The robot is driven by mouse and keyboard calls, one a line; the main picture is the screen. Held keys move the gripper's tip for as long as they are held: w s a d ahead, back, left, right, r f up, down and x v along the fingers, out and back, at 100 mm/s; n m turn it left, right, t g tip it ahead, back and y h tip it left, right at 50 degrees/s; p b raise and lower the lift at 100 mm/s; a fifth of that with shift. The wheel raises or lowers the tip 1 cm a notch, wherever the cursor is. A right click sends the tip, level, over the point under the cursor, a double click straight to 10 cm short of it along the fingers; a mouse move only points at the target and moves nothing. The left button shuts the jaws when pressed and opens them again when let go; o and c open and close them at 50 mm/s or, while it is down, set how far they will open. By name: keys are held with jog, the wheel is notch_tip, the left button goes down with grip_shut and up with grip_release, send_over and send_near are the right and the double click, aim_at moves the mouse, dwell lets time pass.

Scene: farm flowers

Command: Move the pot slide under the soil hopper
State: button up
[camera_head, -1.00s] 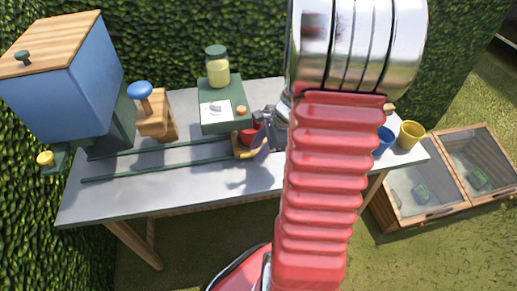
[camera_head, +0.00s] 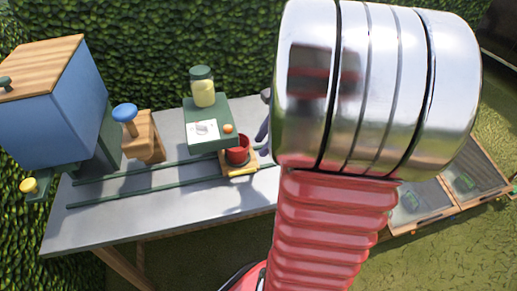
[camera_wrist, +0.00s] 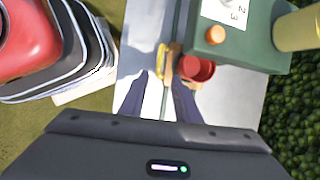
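The pot slide (camera_head: 241,170), a small wooden and yellow carriage, sits on the green rails (camera_head: 150,180) on the grey table. A red pot (camera_head: 237,150) stands on it. The soil hopper (camera_head: 50,110), a blue box with a wooden lid, stands at the left end of the rails. In the wrist view my gripper (camera_wrist: 160,84) has its two dark fingers apart, with nothing seen between the tips. The slide (camera_wrist: 173,58) and the red pot (camera_wrist: 197,68) lie just beyond the fingertips. In the head view my arm hides most of my gripper.
A green box (camera_head: 212,136) with an orange knob and a jar (camera_head: 203,88) stands behind the slide. A wooden block with a blue knob (camera_head: 125,113) stands behind the rails, near the hopper. The rails between slide and hopper look clear.

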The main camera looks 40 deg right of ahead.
jog(key=shift+r, duration=0.2)
jog(key=shift+a+r, duration=0.1)
jog(key=shift+a, duration=0.15)
jog(key=c, duration=0.3)
jog(key=a+r+n, duration=0.1)
jog(key=a+n, duration=0.2)
jog(key=a, duration=0.1)
jog(key=a+r+n+h, duration=0.1)
jog(key=a+n, duration=0.2)
jog(key=a, duration=0.2)
jog(key=w+a+r+n, duration=0.1)
jog(key=a+r+n, duration=0.1)
jog(key=a+n, duration=0.1)
jog(key=shift+a+r+n+g+h, duration=0.1)
jog(key=shift+a+n+g+h, duration=0.25)
jog(key=shift+a, duration=0.45)
grip_shut()
jog(key=s+a+r+n+t, duration=0.1)
jog(key=s+a+n, duration=0.1)
jog(key=a+n, duration=0.4)
jog(key=s+a+r+n+t+h, duration=0.1)
jog(key=s+a+r+n, duration=0.1)
jog(key=a+n, duration=0.5)
jog(key=shift+s+n, duration=0.35)
jog(key=shift+s, duration=0.3)
jog(key=shift+a, duration=0.15)
